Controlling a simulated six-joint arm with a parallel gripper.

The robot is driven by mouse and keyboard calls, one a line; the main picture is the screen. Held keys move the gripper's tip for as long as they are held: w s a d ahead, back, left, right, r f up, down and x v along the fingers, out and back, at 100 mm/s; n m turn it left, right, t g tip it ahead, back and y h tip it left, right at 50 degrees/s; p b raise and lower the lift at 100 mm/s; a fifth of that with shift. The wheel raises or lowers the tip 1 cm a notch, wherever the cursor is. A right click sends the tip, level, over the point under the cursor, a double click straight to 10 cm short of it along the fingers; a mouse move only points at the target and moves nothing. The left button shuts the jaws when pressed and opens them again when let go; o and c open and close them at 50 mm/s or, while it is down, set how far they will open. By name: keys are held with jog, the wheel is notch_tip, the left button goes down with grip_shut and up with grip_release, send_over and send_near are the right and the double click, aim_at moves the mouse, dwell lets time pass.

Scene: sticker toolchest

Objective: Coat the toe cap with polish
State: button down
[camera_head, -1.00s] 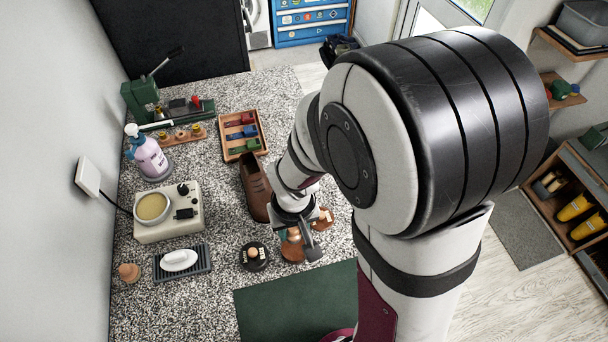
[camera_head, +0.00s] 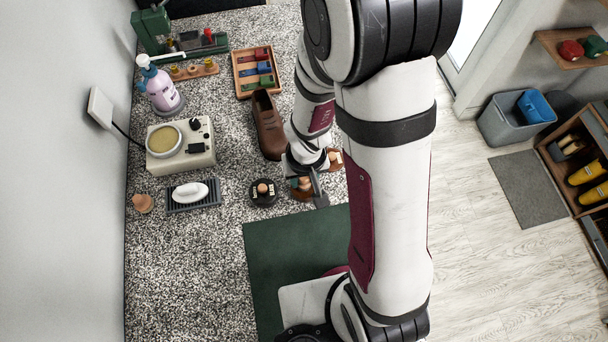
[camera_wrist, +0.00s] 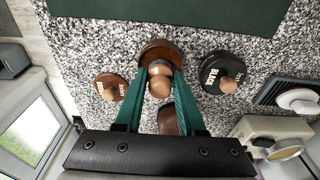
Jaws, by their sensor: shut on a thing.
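The brown leather shoe (camera_head: 268,130) lies on the speckled counter, its toe towards the front. In the wrist view only part of the shoe (camera_wrist: 168,121) shows between my fingers. My gripper (camera_wrist: 160,80) has green fingers and is shut on a wooden knob (camera_wrist: 159,88). Below the knob is a round brown base (camera_wrist: 157,48); I cannot tell whether it is lifted off the counter.
Another brown round piece (camera_wrist: 110,87) stands on my gripper's other side. A tray of small coloured items (camera_head: 256,69) is behind. A green mat (camera_head: 290,250) lies in front.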

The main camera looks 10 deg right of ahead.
jog(key=shift+f, duration=0.55)
dwell(1.1)
jog(key=shift+r, duration=3.55)
jog(key=shift+w, duration=0.15)
